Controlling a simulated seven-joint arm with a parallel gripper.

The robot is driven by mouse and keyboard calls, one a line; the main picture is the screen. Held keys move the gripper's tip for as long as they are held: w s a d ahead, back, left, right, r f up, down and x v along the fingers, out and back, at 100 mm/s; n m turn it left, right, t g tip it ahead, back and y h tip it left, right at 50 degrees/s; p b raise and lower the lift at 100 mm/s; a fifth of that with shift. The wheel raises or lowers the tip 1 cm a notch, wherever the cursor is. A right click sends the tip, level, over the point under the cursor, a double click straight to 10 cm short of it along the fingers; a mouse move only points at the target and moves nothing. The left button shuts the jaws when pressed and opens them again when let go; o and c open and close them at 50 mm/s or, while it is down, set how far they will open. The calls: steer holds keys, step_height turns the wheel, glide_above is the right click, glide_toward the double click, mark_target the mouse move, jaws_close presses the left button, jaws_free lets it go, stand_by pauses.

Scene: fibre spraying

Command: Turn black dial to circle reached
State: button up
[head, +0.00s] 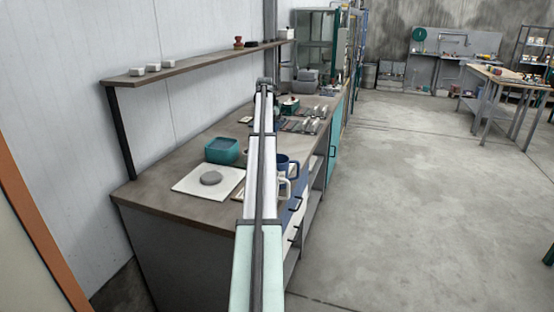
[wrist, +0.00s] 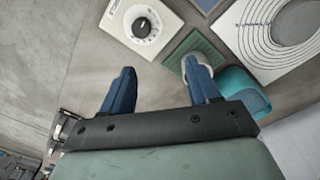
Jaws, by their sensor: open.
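In the wrist view, the black dial (wrist: 142,27) is the dark knob at the centre of a round white face with marks around its edge. It sits on a pale square unit (wrist: 171,16) at the top of the picture. Which mark it points at is too small to tell. My gripper (wrist: 158,68) has two blue fingers, spread apart with nothing between them. The dial lies ahead of the fingertips and apart from them. A white board with concentric dark rings (wrist: 252,38) and a grey disc (wrist: 297,22) is at the upper right. In the head view I cannot make out the dial.
A green pad (wrist: 203,46) and a teal tub (wrist: 243,88) lie beside the right finger. In the head view, mugs (head: 287,168) stand near the bench's front edge. A shelf (head: 200,64) runs above the bench (head: 150,190).

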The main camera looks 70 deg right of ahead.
steer(key=s+d+r, duration=0.1)
steer(key=s+d, duration=0.1)
steer(key=s, duration=0.2)
steer(key=shift+y, duration=0.3)
step_height(320, 180, down, 14)
steer(key=shift+w+a+r, duration=0.1)
steer(key=shift+a+r, duration=0.05)
steer(key=shift+r, duration=0.05)
steer(key=shift+c, duration=0.2)
steer(key=c, duration=1)
steer(key=shift+m, duration=2.6)
steer(key=o, duration=1)
steer(key=shift+o, duration=0.2)
